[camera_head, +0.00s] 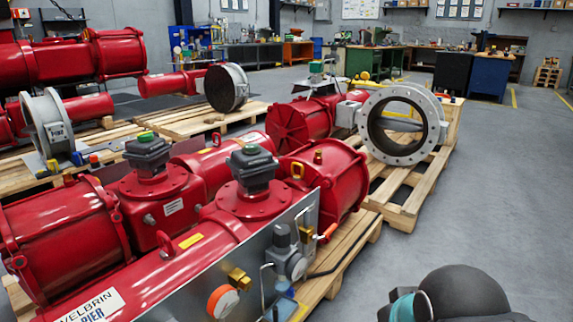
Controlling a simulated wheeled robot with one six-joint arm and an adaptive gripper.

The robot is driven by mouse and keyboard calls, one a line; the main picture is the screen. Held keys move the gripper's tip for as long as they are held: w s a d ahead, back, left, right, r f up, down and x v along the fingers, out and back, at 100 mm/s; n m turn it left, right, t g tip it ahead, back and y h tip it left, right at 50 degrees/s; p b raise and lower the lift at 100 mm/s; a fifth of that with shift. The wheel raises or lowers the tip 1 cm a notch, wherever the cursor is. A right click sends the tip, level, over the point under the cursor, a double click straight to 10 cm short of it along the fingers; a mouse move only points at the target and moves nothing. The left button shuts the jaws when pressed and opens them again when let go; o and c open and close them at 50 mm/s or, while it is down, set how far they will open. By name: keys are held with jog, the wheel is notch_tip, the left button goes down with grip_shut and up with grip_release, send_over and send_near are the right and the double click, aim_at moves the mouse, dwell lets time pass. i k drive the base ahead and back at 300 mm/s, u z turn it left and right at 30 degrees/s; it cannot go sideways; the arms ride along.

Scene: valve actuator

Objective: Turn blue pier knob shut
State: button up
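A red valve actuator (185,258) lies on a pallet in the foreground, with a white label reading "VELBRIN" and blue "PIER" lettering (88,310) at its lower left end. A metal plate on its near side carries an orange-rimmed round part (222,300), brass fittings (239,278), a grey regulator-like unit (286,252) and an orange-tipped lever (327,231). A small blue patch (284,284) shows low beside that unit; I cannot tell whether it is a knob. My dark arm part with a teal ring shows at the lower right. My gripper's fingers are not in view.
Wooden pallets (404,209) hold more red actuators (300,122) and a large grey flanged valve ring (402,125) behind. Workbenches and a blue cabinet (490,76) stand at the back. The grey floor at the right is clear.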

aim_at(291, 292)
jog(key=u, duration=0.35)
jog(key=k, duration=0.9)
jog(key=z, duration=0.35)
